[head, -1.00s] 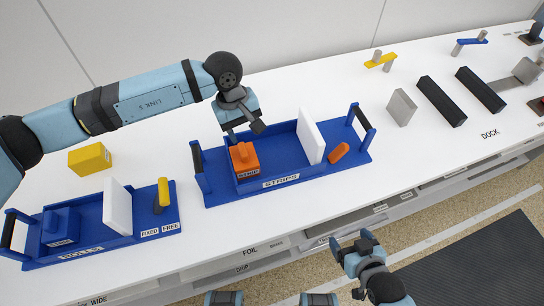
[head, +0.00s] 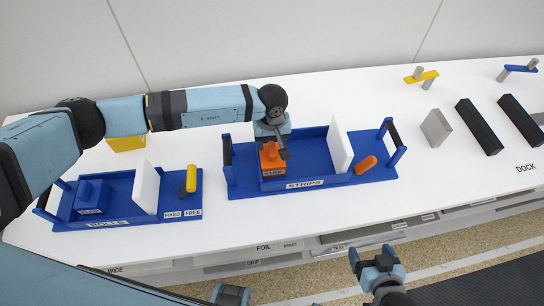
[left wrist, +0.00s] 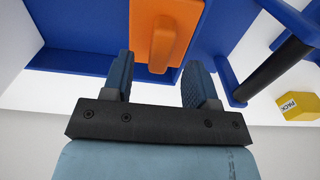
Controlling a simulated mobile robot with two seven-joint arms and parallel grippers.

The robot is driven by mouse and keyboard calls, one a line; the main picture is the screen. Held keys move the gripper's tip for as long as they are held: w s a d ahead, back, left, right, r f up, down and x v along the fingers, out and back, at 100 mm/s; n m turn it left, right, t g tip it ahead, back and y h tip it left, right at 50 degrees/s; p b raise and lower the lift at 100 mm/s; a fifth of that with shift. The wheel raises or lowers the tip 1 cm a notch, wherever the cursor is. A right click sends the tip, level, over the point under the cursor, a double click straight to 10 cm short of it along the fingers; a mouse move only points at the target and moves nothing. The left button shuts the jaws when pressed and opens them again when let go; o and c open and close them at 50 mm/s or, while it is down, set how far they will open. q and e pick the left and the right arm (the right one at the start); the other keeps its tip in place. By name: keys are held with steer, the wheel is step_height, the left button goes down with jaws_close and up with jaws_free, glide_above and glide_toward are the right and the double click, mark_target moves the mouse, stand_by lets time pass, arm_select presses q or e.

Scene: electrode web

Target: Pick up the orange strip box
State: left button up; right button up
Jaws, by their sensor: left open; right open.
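The orange strip box (head: 272,161) stands in the left part of the blue STRIPS tray (head: 310,184). It has a raised orange grip on top. In the left wrist view the orange box (left wrist: 185,20) lies just beyond the open fingers, with its raised grip between their lines. My left gripper (head: 271,146) is open and hangs right above the box, partly hiding it. My right gripper (head: 372,262) is open and empty, in front of the table's front edge.
A white divider (head: 340,145) and an orange cylinder (head: 366,165) are in the same tray, which has end handles. The blue ROLLS tray (head: 120,214) stands left, with a yellow box (head: 127,144) behind it. Black bars (head: 479,127) lie at right.

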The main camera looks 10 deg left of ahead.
mark_target(272, 147)
arm_select(q)
steer(key=shift+f, duration=1.55)
arm_select(e)
steer(key=shift+r, duration=0.45)
arm_select(q)
steer(key=shift+c, duration=0.4)
jaws_close()
arm_select(e)
steer(key=shift+r, duration=0.1)
arm_select(q)
steer(key=shift+r, duration=0.15)
step_height(272, 147, up, 20)
steer(key=b, duration=0.2)
steer(key=shift+b, duration=0.4)
arm_select(e)
step_height(272, 147, down, 3)
steer(key=shift+f, duration=0.15)
